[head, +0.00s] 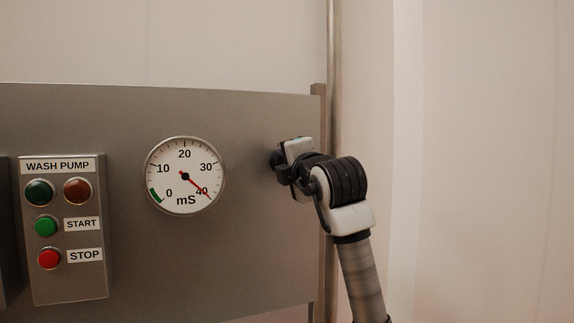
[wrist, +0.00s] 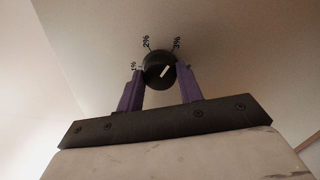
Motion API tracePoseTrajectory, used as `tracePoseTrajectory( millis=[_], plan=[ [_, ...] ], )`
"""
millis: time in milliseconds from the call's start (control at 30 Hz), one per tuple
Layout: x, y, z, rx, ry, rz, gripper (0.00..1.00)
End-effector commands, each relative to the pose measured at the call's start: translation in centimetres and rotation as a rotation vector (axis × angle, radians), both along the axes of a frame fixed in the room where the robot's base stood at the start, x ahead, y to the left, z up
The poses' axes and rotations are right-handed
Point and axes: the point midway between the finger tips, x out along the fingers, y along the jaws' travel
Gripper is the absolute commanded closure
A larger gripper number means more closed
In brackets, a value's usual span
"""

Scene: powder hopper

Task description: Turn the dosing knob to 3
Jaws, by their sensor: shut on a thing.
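The dosing knob (wrist: 153,73) is round and black with a white pointer line. In the wrist view the line points up and to the right, roughly toward the 3% mark (wrist: 177,43). The 2% mark (wrist: 146,42) is at upper left and the 1% mark (wrist: 133,66) at left. My gripper (wrist: 161,69) is shut on the knob, with one purple finger on each side. In the head view my gripper (head: 284,160) is at the panel's right end and hides most of the knob.
A round mS gauge (head: 184,160) sits on the grey panel (head: 240,250) left of my gripper, its red needle near 40. A wash pump box (head: 63,284) with lamps and START and STOP buttons is farther left. A vertical pipe (head: 333,60) runs behind my arm.

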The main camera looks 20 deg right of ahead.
Motion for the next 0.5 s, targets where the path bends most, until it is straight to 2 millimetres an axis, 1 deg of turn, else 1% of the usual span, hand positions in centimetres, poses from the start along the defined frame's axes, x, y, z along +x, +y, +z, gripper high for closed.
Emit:
tracePoseTrajectory(
  millis=[200, 233, 367, 500],
  plan=[
    [-0.02, -0.03, 0.04, -0.001, -0.001, -0.001, 0.87],
    [-0.02, -0.03, 0.03, -0.001, -0.001, -0.001, 0.6],
    [-0.02, -0.02, 0.03, -0.001, -0.001, -0.001, 0.43],
    [-0.01, -0.02, 0.01, -0.002, 0.0, 0.0, 0.42]
  ],
)
